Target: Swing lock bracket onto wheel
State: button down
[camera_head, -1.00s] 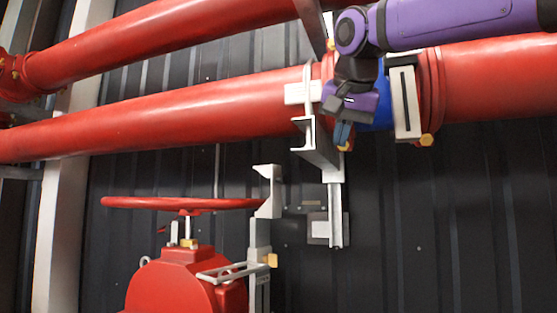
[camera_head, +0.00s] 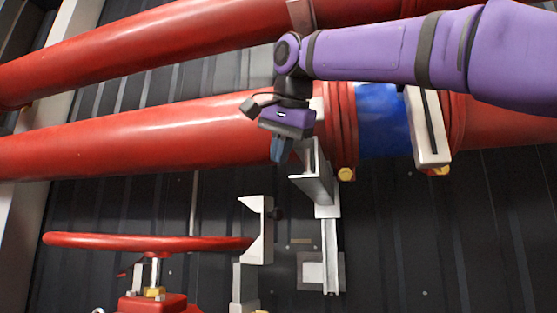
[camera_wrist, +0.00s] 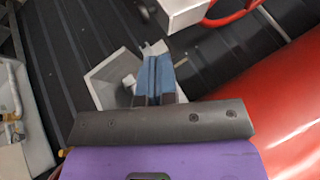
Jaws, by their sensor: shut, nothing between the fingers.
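The red handwheel (camera_head: 150,241) lies flat at the lower left in the head view. Part of its rim (camera_wrist: 232,12) shows at the top of the wrist view. The grey notched lock bracket (camera_head: 256,228) stands upright at the right end of the rim; I cannot tell whether it touches or encloses it. A grey block at the top of the wrist view (camera_wrist: 180,12) looks like part of the bracket. My gripper (camera_head: 281,152) is above and slightly right of the bracket, in front of the lower pipe. Its blue fingers (camera_wrist: 154,78) are shut and empty, apart from the bracket.
A large red pipe (camera_head: 130,137) runs behind my gripper, with another above it (camera_head: 150,55). A grey pipe support (camera_head: 318,185) stands close to the right of my gripper. A blue valve section (camera_head: 381,120) is farther right. Dark ribbed wall stands behind.

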aim_at(270, 209)
jog(key=x, duration=0.8)
jog(key=shift+d, duration=0.1)
